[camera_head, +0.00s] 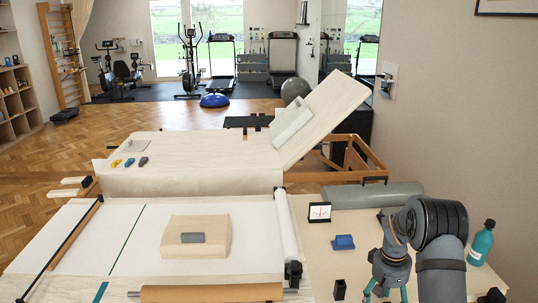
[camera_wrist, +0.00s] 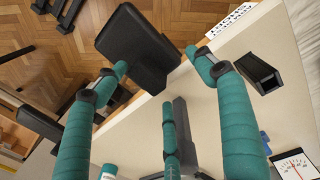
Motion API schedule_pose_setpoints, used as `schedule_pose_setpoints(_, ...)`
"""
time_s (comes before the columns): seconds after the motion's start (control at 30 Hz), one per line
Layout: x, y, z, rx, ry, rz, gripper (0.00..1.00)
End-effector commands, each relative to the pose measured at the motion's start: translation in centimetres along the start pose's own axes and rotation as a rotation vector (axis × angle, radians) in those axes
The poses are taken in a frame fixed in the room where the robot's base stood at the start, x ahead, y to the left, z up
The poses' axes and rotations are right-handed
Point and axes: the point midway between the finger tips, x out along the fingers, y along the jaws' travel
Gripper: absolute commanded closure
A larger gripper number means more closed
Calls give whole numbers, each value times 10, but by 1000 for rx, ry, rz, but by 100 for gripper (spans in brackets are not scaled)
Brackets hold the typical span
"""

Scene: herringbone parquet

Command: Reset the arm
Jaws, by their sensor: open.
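My gripper (camera_head: 386,293) hangs at the lower right in the head view, fingers pointing down over the pale side table (camera_head: 325,252). Its teal padded fingers are cut off by the bottom edge of that view. In the wrist view my gripper (camera_wrist: 160,76) shows its teal fingers spread apart, with nothing held between them. A black padded block (camera_wrist: 138,45) lies beyond the fingertips, at the table's edge in the picture; I cannot tell its distance.
On the side table are a dial card (camera_head: 319,212), a blue block (camera_head: 344,242), a black holder (camera_head: 340,289), a grey roll (camera_head: 372,195) and a teal bottle (camera_head: 481,243). A papered bench with a beige cushion (camera_head: 197,257) stands left. The wall is close at right.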

Motion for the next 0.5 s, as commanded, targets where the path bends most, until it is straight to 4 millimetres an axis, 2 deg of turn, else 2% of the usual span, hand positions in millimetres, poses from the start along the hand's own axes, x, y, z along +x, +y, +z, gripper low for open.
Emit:
schedule_pose_setpoints(0.03, -20, 1, 1, 0, -3, -1, 30)
schedule_pose_setpoints(0.2, -40, 3, 2, 1, -4, -1, 30)
schedule_pose_setpoints(0.5, -34, 3, 1, 1, -4, -1, 30)
